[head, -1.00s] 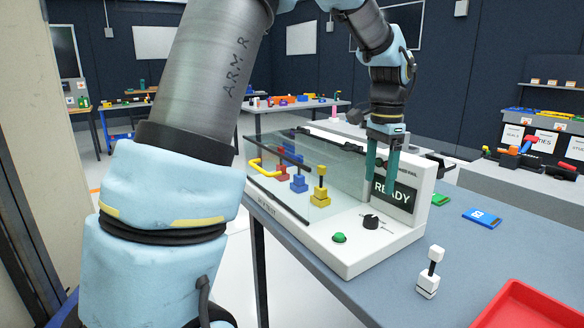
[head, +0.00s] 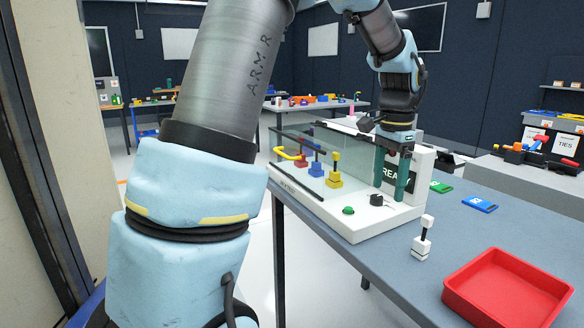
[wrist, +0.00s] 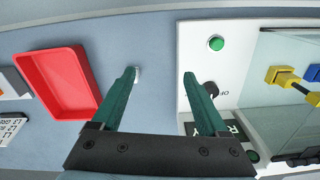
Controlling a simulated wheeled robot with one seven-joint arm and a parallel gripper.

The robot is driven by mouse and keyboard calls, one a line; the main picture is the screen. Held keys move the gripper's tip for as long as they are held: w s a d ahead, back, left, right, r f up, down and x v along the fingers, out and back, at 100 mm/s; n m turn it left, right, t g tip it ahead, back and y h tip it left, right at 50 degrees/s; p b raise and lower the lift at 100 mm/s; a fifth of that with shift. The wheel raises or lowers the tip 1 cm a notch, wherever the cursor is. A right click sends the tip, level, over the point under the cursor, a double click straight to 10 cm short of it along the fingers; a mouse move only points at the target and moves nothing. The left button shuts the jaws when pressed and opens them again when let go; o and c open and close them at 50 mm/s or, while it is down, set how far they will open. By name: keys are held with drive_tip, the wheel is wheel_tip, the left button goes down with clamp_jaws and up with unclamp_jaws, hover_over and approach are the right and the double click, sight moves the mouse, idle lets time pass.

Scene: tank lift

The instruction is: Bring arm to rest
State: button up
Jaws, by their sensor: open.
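My arm arches in from the left and over the tank unit in the head view. My gripper (head: 391,176) hangs down at the right end of the unit, in front of its display. Its two teal fingers are apart with nothing between them; they also show open in the wrist view (wrist: 165,90). The white tank unit (head: 362,226) has a clear tank (head: 300,186), a green button (head: 348,210) and a black knob (head: 377,199). Red, blue and yellow (head: 335,172) handled pieces stand at the tank. The fingers partly hide the display.
A white block with a black stem (head: 421,245) stands on the grey table (head: 395,262), near a red tray (head: 478,300). A door frame (head: 45,160) is close on the left.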

drive_tip(key=s+a+f+n, duration=0.2)
drive_tip(key=a+f+n, duration=0.1)
drive_tip(key=a, duration=0.6)
drive_tip(key=s+a+f+n+t, duration=0.1)
drive_tip(key=s+a+f+n, duration=0.2)
drive_tip(key=a, duration=0.6)
drive_tip(key=s+a+f+n, duration=0.3)
drive_tip(key=a+n, duration=0.3)
drive_tip(key=a, duration=0.3)
drive_tip(key=shift+s+a+n, duration=0.15)
drive_tip(key=shift+a+n, duration=0.2)
drive_tip(key=shift+n, duration=0.05)
